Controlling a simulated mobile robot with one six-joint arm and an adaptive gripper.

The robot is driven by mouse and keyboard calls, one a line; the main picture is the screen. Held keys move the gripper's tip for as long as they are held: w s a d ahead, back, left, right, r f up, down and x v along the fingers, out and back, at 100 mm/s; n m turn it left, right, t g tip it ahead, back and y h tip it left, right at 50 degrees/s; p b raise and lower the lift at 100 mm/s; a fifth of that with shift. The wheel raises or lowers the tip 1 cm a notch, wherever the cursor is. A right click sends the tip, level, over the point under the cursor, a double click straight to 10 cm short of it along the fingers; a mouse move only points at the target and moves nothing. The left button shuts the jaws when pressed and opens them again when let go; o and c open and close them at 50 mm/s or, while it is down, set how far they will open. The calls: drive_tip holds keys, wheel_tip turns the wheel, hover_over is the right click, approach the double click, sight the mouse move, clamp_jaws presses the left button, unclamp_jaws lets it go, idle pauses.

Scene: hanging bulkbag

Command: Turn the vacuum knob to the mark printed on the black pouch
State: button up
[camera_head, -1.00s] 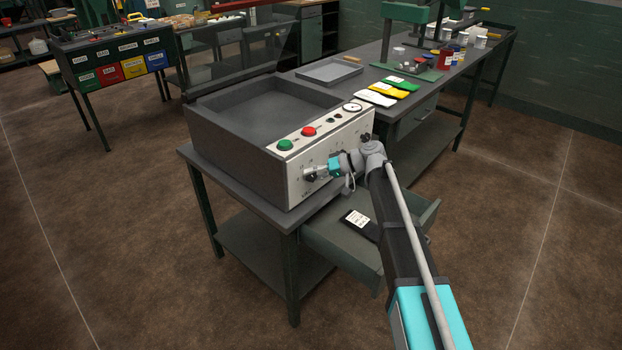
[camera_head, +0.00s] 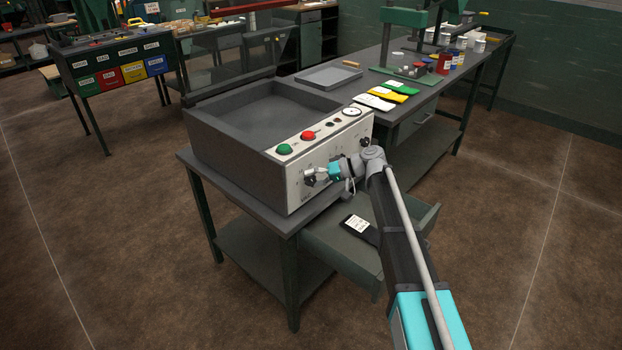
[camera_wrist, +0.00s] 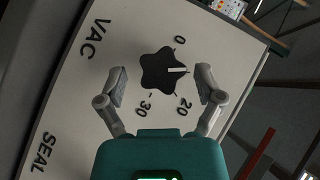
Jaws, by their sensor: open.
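The vacuum knob (camera_wrist: 160,72) is black and star-shaped, on a pale panel beside the letters VAC. Its white pointer line points right in the wrist view, between the printed 0 and 20. A 30 is printed below it. My gripper (camera_wrist: 161,88) is open, with one finger on each side of the knob, apart from it. In the head view, my gripper (camera_head: 323,172) is at the machine's front panel by the knob (camera_head: 309,181). The black pouch (camera_head: 369,235) lies in the open drawer; its white label is too small to read.
The grey machine (camera_head: 235,160) has a green button (camera_head: 284,149) and a red button (camera_head: 308,135) above the panel. The open drawer (camera_head: 345,255) sticks out below my arm. Cloths and a tray (camera_head: 328,77) lie on the bench behind. Floor at the left is clear.

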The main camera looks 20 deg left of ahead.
sight(295, 196)
drive_tip(key=shift+s, duration=0.1)
drive_tip(key=shift+s+d+f+h+b, duration=0.1)
drive_tip(key=shift+s+f+h+b, duration=0.4)
drive_tip(key=shift+s+f, duration=0.5)
drive_tip(key=shift+s+d, duration=0.15)
drive_tip(key=shift+d, duration=0.2)
drive_tip(key=s+d+f+m+t+h+p, duration=0.1)
drive_tip(key=s+d+f+m+h, duration=0.3)
drive_tip(key=d, duration=1)
drive_tip(key=s+d+f+m+t+h, duration=0.15)
drive_tip(key=s+d+h, duration=0.35)
drive_tip(key=d, duration=0.9)
drive_tip(key=s+d+f+m+t+h+p, duration=0.15)
drive_tip(key=s+d+f+m+h, duration=0.35)
drive_tip(key=d, duration=0.9)
wheel_tip(295, 196, up, 20)
drive_tip(key=s+n+y+p, duration=0.1)
drive_tip(key=n+p, duration=0.1)
drive_tip(key=p, duration=1.5)
drive_tip(key=shift+s+y+p, duration=0.15)
drive_tip(key=shift+y+p, duration=0.25)
drive_tip(key=shift+f, duration=0.1)
